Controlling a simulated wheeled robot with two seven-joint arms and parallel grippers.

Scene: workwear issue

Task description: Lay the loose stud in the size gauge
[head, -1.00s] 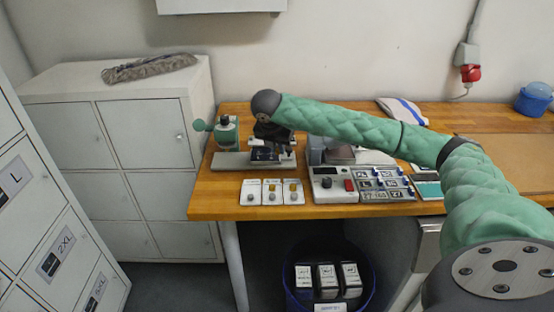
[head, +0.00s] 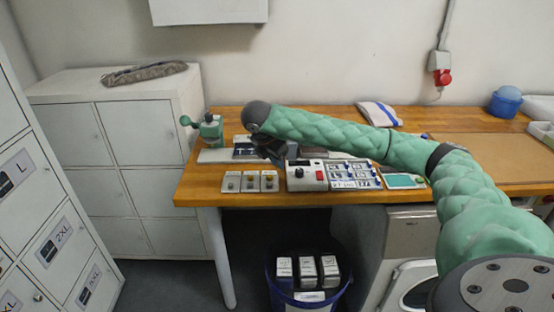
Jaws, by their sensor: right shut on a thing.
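My right gripper (head: 277,158) points down over the workbench, just behind the dial box and right of the dark plate on the bench fixture. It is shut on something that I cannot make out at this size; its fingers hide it. I cannot pick out the loose stud for certain. Three small white cards (head: 250,182) with round metal pieces on them lie at the bench's front left. I cannot tell for sure which item is the size gauge; a panel of small labelled compartments (head: 356,174) lies right of the dial box. My left gripper is out of view.
The dial box (head: 306,176) has a red button. A green hand press (head: 210,129) stands at the bench's left end, by a grey fixture (head: 214,156). A teal-topped pad (head: 404,181) lies to the right. A blue bin (head: 308,292) with white boxes stands below.

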